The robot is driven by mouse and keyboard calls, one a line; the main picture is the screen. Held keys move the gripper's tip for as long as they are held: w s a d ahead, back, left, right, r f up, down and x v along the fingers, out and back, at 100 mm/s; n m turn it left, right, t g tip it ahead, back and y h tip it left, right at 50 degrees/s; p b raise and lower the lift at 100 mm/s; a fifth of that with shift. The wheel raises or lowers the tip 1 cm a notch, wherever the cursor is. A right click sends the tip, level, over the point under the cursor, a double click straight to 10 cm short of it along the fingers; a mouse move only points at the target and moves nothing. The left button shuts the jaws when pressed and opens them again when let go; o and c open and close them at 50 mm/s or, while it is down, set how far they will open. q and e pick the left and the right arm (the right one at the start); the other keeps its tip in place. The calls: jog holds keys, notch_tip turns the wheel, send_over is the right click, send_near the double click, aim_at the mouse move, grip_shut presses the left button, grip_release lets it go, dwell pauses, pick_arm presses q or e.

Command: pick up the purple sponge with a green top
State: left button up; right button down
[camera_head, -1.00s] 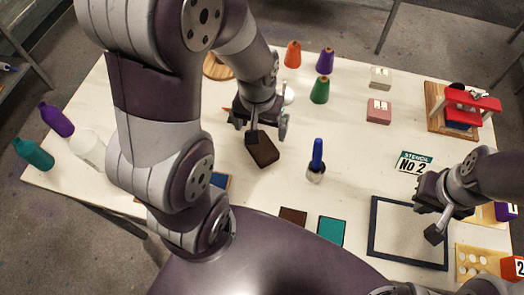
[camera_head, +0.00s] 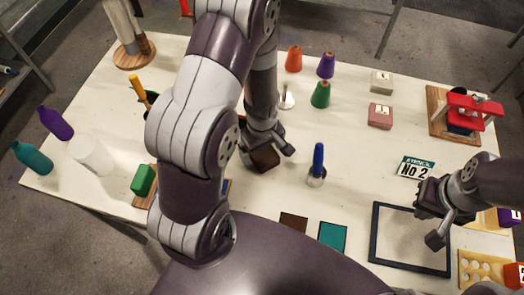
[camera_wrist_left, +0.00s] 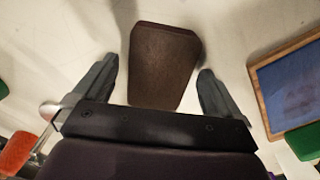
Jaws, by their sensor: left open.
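A green block (camera_head: 143,180) stands at the left front of the table, partly beside my left arm; I cannot make out a purple lower part. In the left wrist view a green block (camera_wrist_left: 303,142) shows at the lower right edge. My left gripper (camera_head: 268,152) is open over a dark brown block (camera_head: 264,159). In the left wrist view the brown block (camera_wrist_left: 163,65) lies between and ahead of the open fingertips, with gaps on both sides. My right gripper (camera_head: 430,220) is open and empty above the black frame.
A wood-framed panel (camera_wrist_left: 292,88) lies right of the brown block in the wrist view. A blue-handled brush (camera_head: 317,165), several cones (camera_head: 320,94), a white jar (camera_head: 92,155) and a black frame (camera_head: 375,235) stand or lie around the table.

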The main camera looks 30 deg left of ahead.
aim_at(262, 151)
pick_arm(q)
jog(key=shift+w+f, duration=0.1)
jog(key=shift+f, duration=0.2)
jog(key=c, duration=1.1)
notch_tip(262, 151, up, 10)
jog(key=shift+r, duration=0.1)
jog(key=shift+c, duration=0.2)
jog(key=shift+o, duration=1.3)
jog(key=shift+c, duration=1.1)
